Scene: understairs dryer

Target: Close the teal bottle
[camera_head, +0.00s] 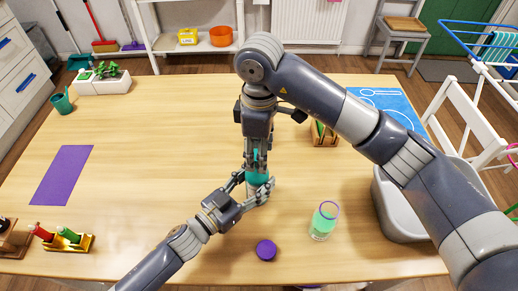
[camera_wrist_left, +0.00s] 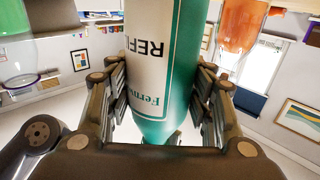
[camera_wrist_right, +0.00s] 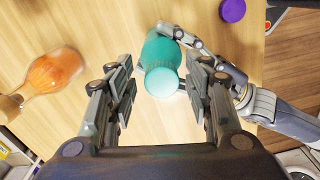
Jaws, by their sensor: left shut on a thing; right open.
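The teal bottle (camera_head: 258,179) stands on the table near its middle. The left wrist view shows its teal body with a white printed label (camera_wrist_left: 150,60). My left gripper (camera_head: 256,190) is shut around the bottle from the front. My right gripper (camera_head: 257,150) points down over the bottle. In the right wrist view the bottle (camera_wrist_right: 161,52) shows ahead of and between the open, spread fingers (camera_wrist_right: 165,95). Its near end is pale; I cannot tell whether that is a cap or an open mouth. A purple round cap (camera_head: 266,250) lies on the table in front.
A glass jar with green contents and a purple rim (camera_head: 324,220) stands to the right. An orange bottle (camera_wrist_right: 52,72) shows in the right wrist view. A grey bin (camera_head: 404,212) is at the right edge. The table's left middle is clear around a purple mat (camera_head: 62,175).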

